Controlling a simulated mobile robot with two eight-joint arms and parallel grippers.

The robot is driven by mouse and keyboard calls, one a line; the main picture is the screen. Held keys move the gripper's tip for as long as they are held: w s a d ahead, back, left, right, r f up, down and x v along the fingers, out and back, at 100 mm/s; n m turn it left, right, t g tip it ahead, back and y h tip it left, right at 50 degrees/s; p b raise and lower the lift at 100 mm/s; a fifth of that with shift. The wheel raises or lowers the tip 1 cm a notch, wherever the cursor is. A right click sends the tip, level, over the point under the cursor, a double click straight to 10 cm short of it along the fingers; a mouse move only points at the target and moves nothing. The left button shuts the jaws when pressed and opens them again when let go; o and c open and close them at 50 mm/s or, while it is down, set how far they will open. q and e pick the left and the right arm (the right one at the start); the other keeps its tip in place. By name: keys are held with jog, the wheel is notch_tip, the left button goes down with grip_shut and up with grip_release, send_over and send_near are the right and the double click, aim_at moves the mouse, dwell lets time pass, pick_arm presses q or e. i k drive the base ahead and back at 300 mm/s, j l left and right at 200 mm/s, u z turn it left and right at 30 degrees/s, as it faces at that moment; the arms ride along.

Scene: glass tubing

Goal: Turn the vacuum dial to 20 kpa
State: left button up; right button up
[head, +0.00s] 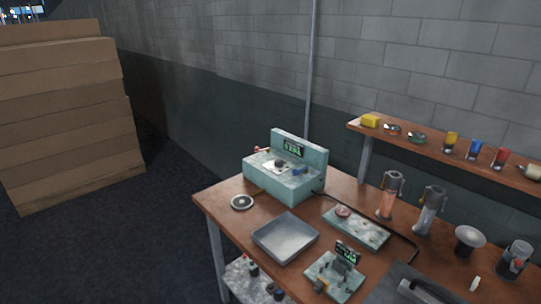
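A teal machine (313,160) with a green-lit display (293,148) stands at the back left of the wooden table (218,205). A dark knob, a blue part (299,171) and a red part (262,150) show on it. A smaller teal unit (345,291) with its own green display (347,252) sits at the table's front. I cannot tell which of these carries the vacuum dial, and the readings are too small to make out. Neither of my grippers is in view.
A metal tray (285,238) lies between the two units, and a round disc (242,202) lies at the left edge. A flat plate (355,229), a cable and several bottles stand to the right. A shelf (460,154) holds coloured jars.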

aim_at(278, 163)
jog(key=i+j, duration=0.2)
jog(key=j, duration=0.15)
jog(key=i+j+z, duration=0.15)
jog(key=i+j, duration=0.3)
jog(key=j, duration=0.2)
jog(key=z, duration=0.05)
